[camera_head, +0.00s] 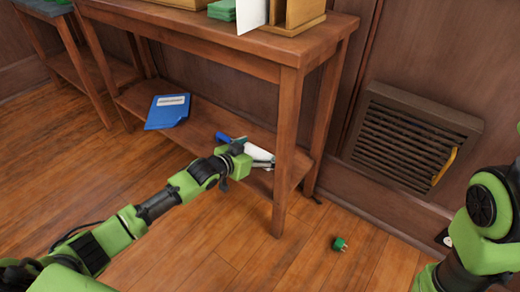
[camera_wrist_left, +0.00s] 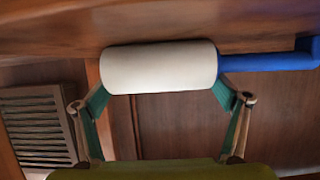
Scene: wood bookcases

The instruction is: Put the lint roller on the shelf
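The lint roller, a white cylinder (camera_head: 258,153) with a blue handle, lies on the lower shelf of the wooden table (camera_head: 203,118), near its right front leg. In the left wrist view the white roller (camera_wrist_left: 158,67) spans the space in front of the fingers, with its blue handle to the right. My left gripper (camera_head: 264,161) is at the roller, and its fingers stand apart in the wrist view (camera_wrist_left: 162,95). The fingertips come close to the roller's edge; whether they touch it is unclear. My right arm shows at the right edge, its gripper out of frame.
A blue booklet (camera_head: 167,111) lies on the lower shelf to the left. The table top (camera_head: 200,30) holds a wooden organizer (camera_head: 296,17) and green items. A small green object (camera_head: 339,244) lies on the floor. A vent (camera_head: 408,138) is on the wall.

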